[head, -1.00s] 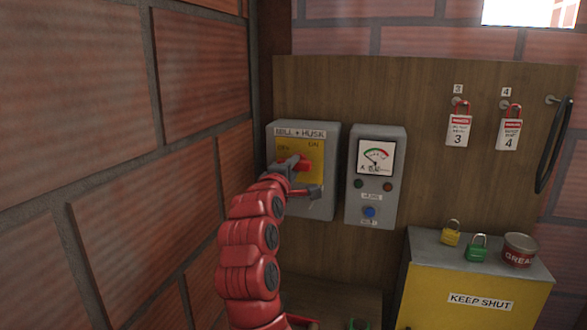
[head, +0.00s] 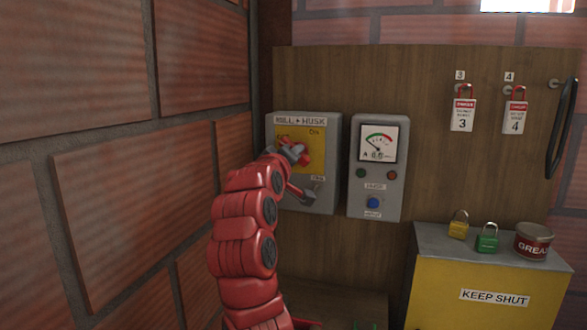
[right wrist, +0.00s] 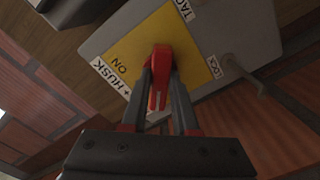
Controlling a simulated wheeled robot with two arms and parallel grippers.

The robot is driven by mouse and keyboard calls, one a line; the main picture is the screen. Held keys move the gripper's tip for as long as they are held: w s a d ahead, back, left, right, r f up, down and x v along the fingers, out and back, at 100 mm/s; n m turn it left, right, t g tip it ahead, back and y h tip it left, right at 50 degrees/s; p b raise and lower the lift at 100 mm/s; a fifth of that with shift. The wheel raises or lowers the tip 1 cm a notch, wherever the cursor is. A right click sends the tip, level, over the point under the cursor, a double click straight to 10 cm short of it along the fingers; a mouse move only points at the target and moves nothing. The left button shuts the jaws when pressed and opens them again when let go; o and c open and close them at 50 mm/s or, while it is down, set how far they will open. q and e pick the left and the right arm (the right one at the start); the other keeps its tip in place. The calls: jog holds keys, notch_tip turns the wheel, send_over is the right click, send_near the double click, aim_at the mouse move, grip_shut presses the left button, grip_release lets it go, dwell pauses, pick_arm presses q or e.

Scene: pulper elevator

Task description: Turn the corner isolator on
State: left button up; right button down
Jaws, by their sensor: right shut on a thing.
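The corner isolator is a grey box (head: 328,170) on the wooden board, headed MILL + HUSK, with a yellow plate (head: 318,145). ON shows at the plate's upper right; OFF is not readable in the head view. My right gripper (head: 292,155) is at the isolator's red handle (head: 304,158), partly covering it. In the right wrist view, the fingers (right wrist: 164,95) are shut on the red handle (right wrist: 160,62) against the yellow plate (right wrist: 125,48). I cannot tell exactly where the handle points. My left gripper is not in view.
A brick wall (head: 100,180) stands close on the left. A grey meter box (head: 390,195) is just right of the isolator. Two hanging tags (head: 462,115), a yellow box (head: 480,275) with padlocks and a grease tin (head: 534,240) are further right.

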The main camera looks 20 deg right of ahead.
jog(key=m+b, duration=0.3)
jog(key=m, duration=0.7)
jog(key=shift+f, duration=0.1)
dwell(0.4)
jog(key=c, duration=0.7)
grip_release()
